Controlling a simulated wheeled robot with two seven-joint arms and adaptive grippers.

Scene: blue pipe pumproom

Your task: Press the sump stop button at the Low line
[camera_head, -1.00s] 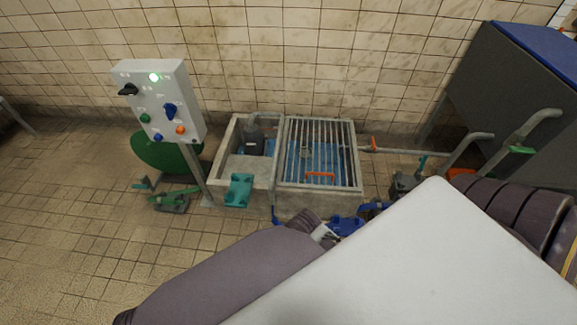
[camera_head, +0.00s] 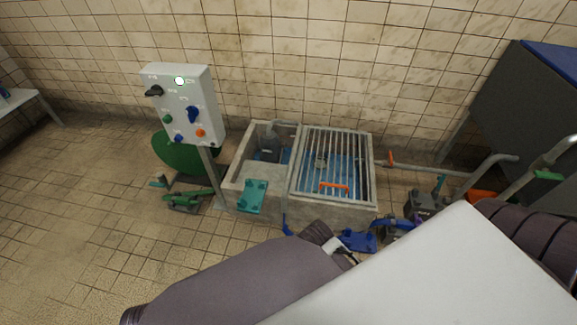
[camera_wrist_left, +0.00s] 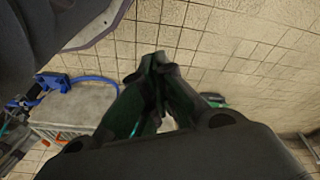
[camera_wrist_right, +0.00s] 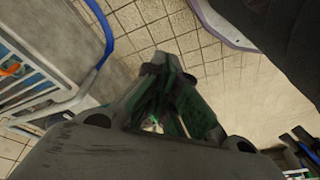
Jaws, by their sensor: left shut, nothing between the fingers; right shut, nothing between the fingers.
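The white control box (camera_head: 180,103) stands on a post at the left in the head view. It has a lit green-white lamp (camera_head: 179,81), a black selector (camera_head: 154,91), a blue knob (camera_head: 193,114), a green button (camera_head: 168,119), an orange button (camera_head: 200,133) and a small blue button (camera_head: 179,138). Its labels are too small to read. The concrete sump (camera_head: 238,158) holds blue water (camera_head: 345,170) under a grate; I cannot make out a Low line. My left gripper (camera_wrist_left: 157,60) and right gripper (camera_wrist_right: 160,65) are shut and empty in their wrist views, away from the box.
A teal block (camera_head: 252,196) lies on the sump's front ledge. A green valve (camera_head: 187,198) stands on the floor by the post. Pipes (camera_head: 440,171) and a grey cabinet (camera_head: 522,115) are at the right. The tiled floor (camera_head: 75,200) at the left is clear.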

